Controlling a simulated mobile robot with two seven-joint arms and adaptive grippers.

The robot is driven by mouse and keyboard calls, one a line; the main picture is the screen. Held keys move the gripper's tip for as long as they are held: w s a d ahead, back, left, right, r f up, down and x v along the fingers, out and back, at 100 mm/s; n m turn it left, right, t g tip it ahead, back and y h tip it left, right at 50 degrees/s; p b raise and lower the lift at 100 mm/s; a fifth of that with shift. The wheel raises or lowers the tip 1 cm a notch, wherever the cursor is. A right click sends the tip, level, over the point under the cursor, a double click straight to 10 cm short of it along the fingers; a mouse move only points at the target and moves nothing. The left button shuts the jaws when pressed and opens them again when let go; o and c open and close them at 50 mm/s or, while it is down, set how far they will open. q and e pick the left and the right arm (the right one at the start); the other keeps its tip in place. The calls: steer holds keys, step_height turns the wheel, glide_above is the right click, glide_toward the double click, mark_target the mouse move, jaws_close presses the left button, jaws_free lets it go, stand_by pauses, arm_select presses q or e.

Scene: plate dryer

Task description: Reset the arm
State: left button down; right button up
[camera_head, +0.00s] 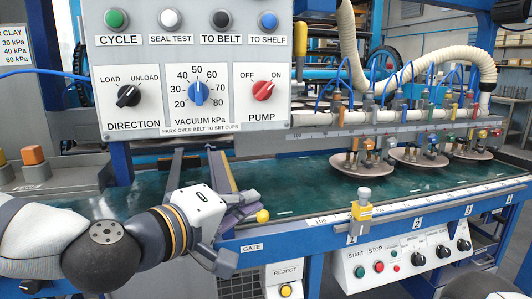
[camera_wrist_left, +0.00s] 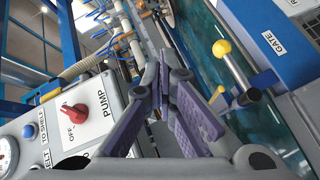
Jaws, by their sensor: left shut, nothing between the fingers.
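My left arm comes in from the left in the head view. Its left gripper (camera_head: 232,228) is over the near edge of the green belt, below the control panel (camera_head: 190,60). The fingers are shut with nothing held; in the left wrist view the purple-padded fingers (camera_wrist_left: 162,90) fill the middle. A yellow-knobbed gate lever (camera_head: 262,216) is close to the fingers in the head view; its knob (camera_wrist_left: 221,48) shows to their right in the left wrist view. I cannot tell if they touch. My right gripper is not in view.
Suction cups hold plates (camera_head: 357,165) over the belt (camera_head: 310,185) on the right. The lower button box (camera_head: 405,255) projects in front. The red pump knob (camera_wrist_left: 73,113) is left of the fingers in the wrist view.

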arm_select(q)
steer(key=s+f+m+g+y, duration=0.1)
steer(key=s+f+g, duration=0.2)
steer(key=s+f, duration=0.5)
steer(key=s+a+f+m+g+y+p, duration=0.1)
steer(key=s+f+g, duration=0.25)
steer(key=f, duration=0.75)
steer(key=s+f+m+g+y, duration=0.1)
steer(key=s+f+g, duration=0.1)
steer(key=s+f, duration=0.6)
steer(key=s+a+f+m+g+y, duration=0.1)
steer(key=s+a+f, duration=0.3)
steer(key=s, duration=0.4)
steer(key=s+a+f+m+g+y, duration=0.1)
steer(key=s+a+f+g+y, duration=0.2)
steer(key=s+a, duration=0.4)
steer(key=s+a+f+m+g+y+p, duration=0.1)
steer(key=s+a+f+g+y, duration=0.1)
steer(key=s+a, duration=0.4)
steer(key=s+f+g, duration=0.1)
steer(key=s+f, duration=0.1)
steer(key=s, duration=0.1)
steer(key=shift+s+a+f, duration=0.15)
steer(key=shift+s+f, duration=0.1)
steer(key=shift+f, duration=0.15)
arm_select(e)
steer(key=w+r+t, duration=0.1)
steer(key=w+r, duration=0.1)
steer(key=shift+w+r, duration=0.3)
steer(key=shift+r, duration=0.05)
